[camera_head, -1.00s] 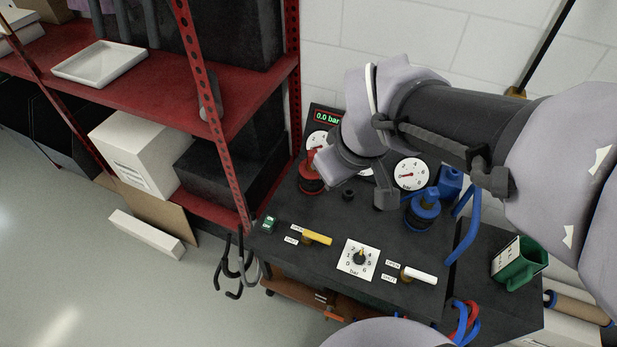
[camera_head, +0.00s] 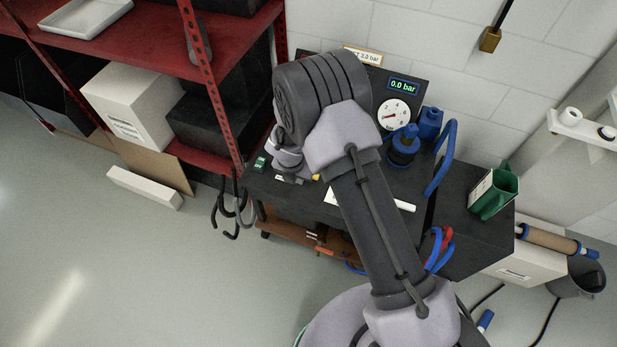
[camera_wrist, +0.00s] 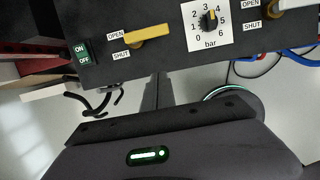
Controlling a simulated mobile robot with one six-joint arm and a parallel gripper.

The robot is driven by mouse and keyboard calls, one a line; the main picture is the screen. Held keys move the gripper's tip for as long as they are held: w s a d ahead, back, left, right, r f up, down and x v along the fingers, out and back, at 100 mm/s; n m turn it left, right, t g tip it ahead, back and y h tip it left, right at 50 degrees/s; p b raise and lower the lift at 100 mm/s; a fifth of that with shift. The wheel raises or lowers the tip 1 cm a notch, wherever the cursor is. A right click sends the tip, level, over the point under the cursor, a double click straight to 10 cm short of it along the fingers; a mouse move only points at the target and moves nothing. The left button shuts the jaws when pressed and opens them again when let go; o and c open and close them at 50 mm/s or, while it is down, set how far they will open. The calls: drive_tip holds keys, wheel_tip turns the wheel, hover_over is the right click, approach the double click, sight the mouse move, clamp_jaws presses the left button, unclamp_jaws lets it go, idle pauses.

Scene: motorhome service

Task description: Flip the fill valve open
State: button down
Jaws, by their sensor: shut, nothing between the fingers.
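Two valve levers stand on the black bench panel, each beside OPEN and SHUT labels; no readable label names the fill valve. The yellow lever (camera_wrist: 148,34) points right and slightly up from its pivot in the wrist view; in the head view only its end (camera_head: 316,177) shows past my arm. The white lever (camera_wrist: 292,4) is at the wrist view's top right corner, and its end shows in the head view (camera_head: 405,206). My gripper (camera_wrist: 158,88) appears shut and empty, below the panel's edge in the wrist view, apart from both levers. My arm hides it in the head view.
A dial (camera_wrist: 208,18) marked in bar sits between the levers. A green ON/OFF switch (camera_wrist: 84,52) is left of the yellow lever. A display (camera_head: 403,86) reads 0.0 bar. Blue fittings (camera_head: 404,146) stand on the bench. A red shelf (camera_head: 170,50) stands left; the left floor is open.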

drive_tip(key=b+x, duration=0.5)
drive_tip(key=x, duration=0.5)
drive_tip(key=shift+f, duration=0.4)
drive_tip(key=w, duration=0.1)
drive_tip(key=w+d, duration=0.1)
drive_tip(key=shift+w+r, duration=0.3)
drive_tip(key=shift+w, duration=0.1)
drive_tip(key=shift+w+d+r, duration=0.15)
drive_tip(key=shift+w+d, duration=0.05)
drive_tip(key=shift+w, duration=0.25)
